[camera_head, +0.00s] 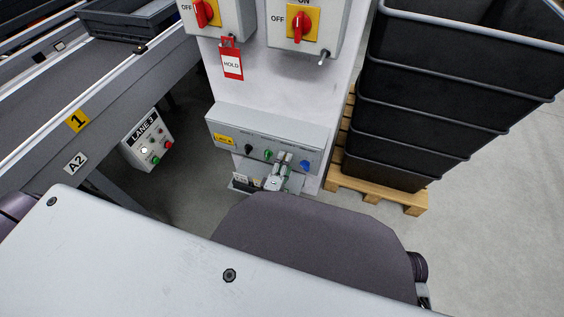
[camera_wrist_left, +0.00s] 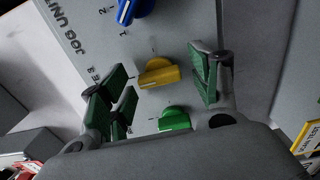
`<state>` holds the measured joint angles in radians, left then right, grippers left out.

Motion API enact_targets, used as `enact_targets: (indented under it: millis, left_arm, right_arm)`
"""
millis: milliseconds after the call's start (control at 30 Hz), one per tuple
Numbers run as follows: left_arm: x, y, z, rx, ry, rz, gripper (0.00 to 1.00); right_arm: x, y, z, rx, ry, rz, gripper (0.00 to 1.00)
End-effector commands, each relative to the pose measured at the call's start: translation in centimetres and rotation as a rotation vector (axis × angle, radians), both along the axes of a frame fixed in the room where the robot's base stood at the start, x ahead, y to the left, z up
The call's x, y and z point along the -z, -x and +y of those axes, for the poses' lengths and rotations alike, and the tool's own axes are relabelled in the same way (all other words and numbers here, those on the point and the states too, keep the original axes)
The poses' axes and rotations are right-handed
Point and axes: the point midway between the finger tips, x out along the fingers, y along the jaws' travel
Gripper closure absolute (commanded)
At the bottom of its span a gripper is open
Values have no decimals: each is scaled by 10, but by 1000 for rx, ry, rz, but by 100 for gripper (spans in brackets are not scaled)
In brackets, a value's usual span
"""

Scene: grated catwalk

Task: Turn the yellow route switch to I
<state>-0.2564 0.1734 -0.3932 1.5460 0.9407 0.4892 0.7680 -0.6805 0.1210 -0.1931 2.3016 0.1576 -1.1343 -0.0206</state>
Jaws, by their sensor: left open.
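The yellow route switch (camera_wrist_left: 158,73) shows in the left wrist view as a knob on a grey panel, between a blue knob (camera_wrist_left: 135,10) and a green knob (camera_wrist_left: 174,118). Its grip bar lies nearly crosswise in that view; I cannot read its position marks. My left gripper (camera_wrist_left: 162,84) is open, with green-padded fingers on either side of the yellow knob, and no clear contact shows. In the head view my left gripper (camera_head: 283,161) is at the front of the control box (camera_head: 228,134) and hides the yellow knob. My right gripper is not in view.
The box also carries a black knob (camera_head: 249,149), a green knob (camera_head: 268,154) and a blue knob (camera_head: 305,164). Above hang two red rotary switches and a red HOLD tag (camera_head: 232,64). Stacked black crates (camera_head: 400,130) stand on a pallet at right; a conveyor (camera_head: 80,85) is at left.

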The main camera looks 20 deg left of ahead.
Motion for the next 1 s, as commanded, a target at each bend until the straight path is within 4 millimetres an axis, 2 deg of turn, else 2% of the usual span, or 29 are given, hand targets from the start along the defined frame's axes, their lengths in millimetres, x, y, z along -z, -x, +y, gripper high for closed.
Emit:
enact_targets:
  millis: [467, 1000]
  left_arm:
    - [-1, 0, 0, 0, -36, -2, 38]
    - [-1, 0, 0, 0, -296, -11, 38]
  right_arm:
    - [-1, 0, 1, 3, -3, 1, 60]
    - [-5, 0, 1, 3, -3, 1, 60]
